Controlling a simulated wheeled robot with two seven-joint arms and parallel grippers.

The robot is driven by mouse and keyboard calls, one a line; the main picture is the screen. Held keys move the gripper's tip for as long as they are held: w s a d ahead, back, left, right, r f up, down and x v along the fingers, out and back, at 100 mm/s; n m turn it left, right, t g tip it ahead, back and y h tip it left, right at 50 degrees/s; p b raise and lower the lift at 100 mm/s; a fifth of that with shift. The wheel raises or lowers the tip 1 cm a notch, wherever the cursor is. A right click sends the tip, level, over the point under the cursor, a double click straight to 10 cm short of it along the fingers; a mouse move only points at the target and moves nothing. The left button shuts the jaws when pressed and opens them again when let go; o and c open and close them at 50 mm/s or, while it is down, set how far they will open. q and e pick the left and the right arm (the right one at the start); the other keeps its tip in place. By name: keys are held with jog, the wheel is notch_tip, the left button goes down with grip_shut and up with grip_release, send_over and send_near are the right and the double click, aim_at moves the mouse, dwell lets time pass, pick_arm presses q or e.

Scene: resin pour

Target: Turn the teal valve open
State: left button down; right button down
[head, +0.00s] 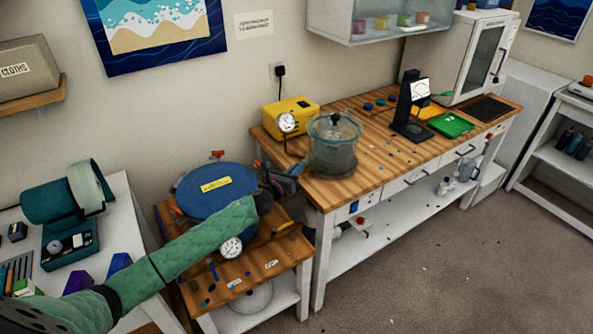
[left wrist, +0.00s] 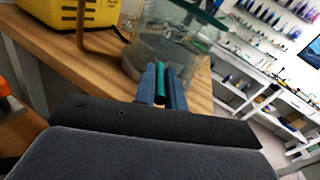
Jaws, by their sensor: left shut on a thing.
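The teal valve handle (left wrist: 160,84) shows in the left wrist view as a narrow teal bar between my two blue-grey fingers. My left gripper (left wrist: 161,83) is shut on it, with a finger touching each side. In the head view my left gripper (head: 290,178) is at the right side of the blue lidded pot (head: 213,186), beside the corner of the wooden bench. My fingers and wrist hide the valve there, so its angle and mounting cannot be told. My right gripper is in neither view.
The clear vacuum chamber (head: 334,148) stands on the wooden bench (head: 385,170), just beyond the gripper. A yellow pump (head: 290,117) with a gauge is behind it. A pressure gauge (head: 231,248) sits at the pot's front. The floor at right is mostly clear.

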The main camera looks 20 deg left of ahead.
pick_arm(q)
jog(key=c, duration=1.5)
grip_release()
jog(key=shift+v, duration=3.9)
